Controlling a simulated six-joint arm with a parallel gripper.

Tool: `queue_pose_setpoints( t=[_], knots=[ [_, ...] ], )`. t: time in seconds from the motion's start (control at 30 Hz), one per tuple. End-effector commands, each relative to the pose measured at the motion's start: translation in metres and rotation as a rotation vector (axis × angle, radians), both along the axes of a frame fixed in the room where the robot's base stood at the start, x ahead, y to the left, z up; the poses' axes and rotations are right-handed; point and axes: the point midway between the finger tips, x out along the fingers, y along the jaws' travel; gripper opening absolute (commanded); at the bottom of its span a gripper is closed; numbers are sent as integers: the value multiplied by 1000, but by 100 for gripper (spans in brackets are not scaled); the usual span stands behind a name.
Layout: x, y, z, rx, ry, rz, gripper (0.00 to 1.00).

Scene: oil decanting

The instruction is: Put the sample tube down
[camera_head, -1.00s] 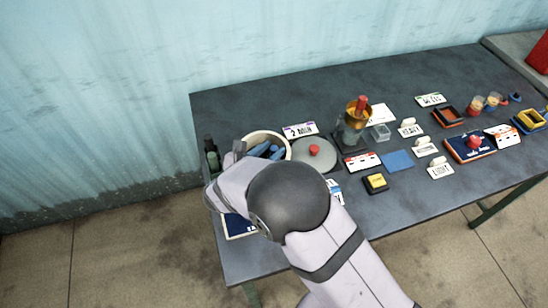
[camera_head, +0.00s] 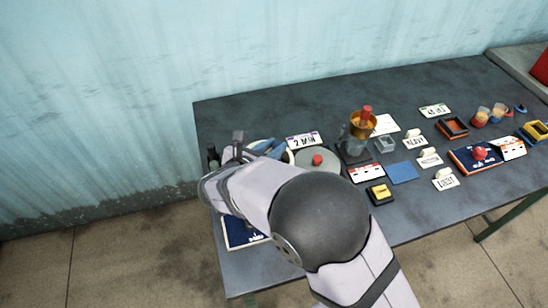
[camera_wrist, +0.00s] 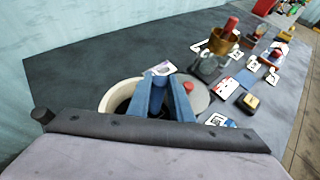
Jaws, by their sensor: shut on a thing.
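My gripper (camera_head: 270,148) has blue fingers, which also show in the wrist view (camera_wrist: 168,88). It is over a round cream-rimmed container (camera_wrist: 118,92) at the left end of the table. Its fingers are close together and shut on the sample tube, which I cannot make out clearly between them. The fingers and wrist cover much of the container and its dark inside. I cannot tell how far the fingertips are above or inside its rim.
A grey round lid with a red knob (camera_head: 317,160) lies just right of the container. Dark bottles (camera_head: 212,158) stand left. Farther right are an amber-topped apparatus (camera_head: 362,125), a blue square (camera_head: 402,172), and several label cards. The table's (camera_head: 225,115) back left is clear.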

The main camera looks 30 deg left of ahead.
Motion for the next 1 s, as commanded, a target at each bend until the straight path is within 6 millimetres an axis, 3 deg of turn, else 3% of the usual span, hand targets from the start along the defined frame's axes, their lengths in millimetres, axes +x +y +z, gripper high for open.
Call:
queue_pose_setpoints(
  t=[0.2, 0.57, 0.77, 1.0],
  knots=[
    [0, 0, 31, 3, -1, 0, 0],
    [-7, 4, 47, -3, 5, 21, 0],
    [-43, 29, 47, -7, 11, 118, 0],
    [-102, 61, 49, -15, 19, 274, 0]
  ],
)
